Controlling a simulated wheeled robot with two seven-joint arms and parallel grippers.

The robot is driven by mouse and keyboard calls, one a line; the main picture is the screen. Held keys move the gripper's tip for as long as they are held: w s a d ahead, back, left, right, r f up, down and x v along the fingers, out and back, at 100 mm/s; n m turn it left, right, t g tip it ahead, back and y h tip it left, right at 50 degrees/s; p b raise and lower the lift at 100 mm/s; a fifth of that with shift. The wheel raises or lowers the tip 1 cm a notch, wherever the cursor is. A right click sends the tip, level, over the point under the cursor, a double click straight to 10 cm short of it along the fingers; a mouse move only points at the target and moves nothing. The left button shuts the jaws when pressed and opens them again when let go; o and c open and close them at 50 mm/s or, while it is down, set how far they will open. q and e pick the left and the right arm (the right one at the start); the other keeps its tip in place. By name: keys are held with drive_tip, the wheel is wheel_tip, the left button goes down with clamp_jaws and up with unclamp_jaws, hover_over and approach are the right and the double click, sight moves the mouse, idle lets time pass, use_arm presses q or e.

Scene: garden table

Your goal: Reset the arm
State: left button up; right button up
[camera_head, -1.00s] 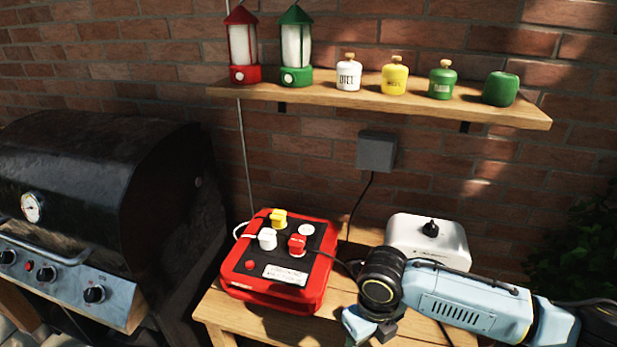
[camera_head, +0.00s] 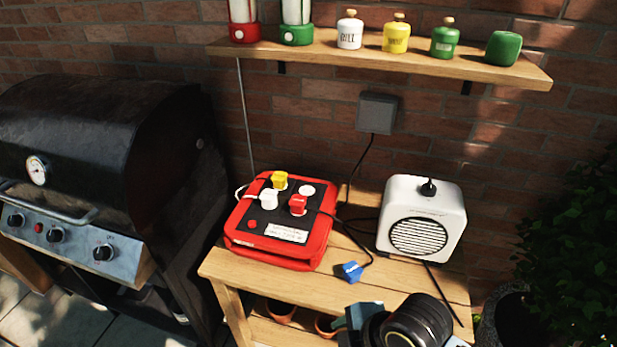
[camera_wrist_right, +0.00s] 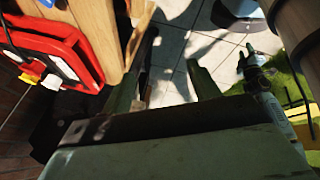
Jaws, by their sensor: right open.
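My right arm comes in at the bottom right of the head view, with its gripper (camera_head: 352,322) low at the front edge of the wooden table (camera_head: 330,290). The right wrist view shows the two fingers apart with nothing between them (camera_wrist_right: 166,80); tiled floor shows beyond. A red box (camera_head: 277,250) with yellow, white and red plugs on its dark top stands on the table. A blue plug (camera_head: 350,271) lies on the table to the right of the box, apart from my gripper. My left gripper is not in view.
A white heater (camera_head: 421,192) with a round grille stands at the table's right. A black grill (camera_head: 105,130) is at the left. A wooden shelf (camera_head: 380,62) holds lanterns and canisters. A grey wall box (camera_head: 376,112) has a cable hanging down. A plant (camera_head: 575,240) is at the right.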

drive_tip(key=s+d+f+m+h, duration=0.15)
drive_tip(key=s+d+m, duration=0.25)
drive_tip(key=d+m, duration=0.45)
drive_tip(key=s+d+f+m+h, duration=0.1)
drive_tip(key=s+d+m+h, duration=0.2)
drive_tip(key=s+d+m, duration=0.35)
wheel_tip(320, 180, down, 26)
drive_tip(key=m, duration=0.2)
use_arm(q)
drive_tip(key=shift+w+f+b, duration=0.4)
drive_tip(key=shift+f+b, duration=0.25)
drive_tip(key=shift+b, duration=0.05)
use_arm(e)
drive_tip(key=s+d+f+g, duration=0.1)
drive_tip(key=s+f, duration=0.6)
drive_tip(key=s, duration=0.1)
drive_tip(key=s+d+f, duration=0.2)
drive_tip(key=s+f, duration=0.4)
drive_tip(key=s, duration=0.2)
drive_tip(key=shift+s+d+f+g, duration=0.3)
drive_tip(key=shift+f+g, duration=0.05)
drive_tip(key=shift+g, duration=0.05)
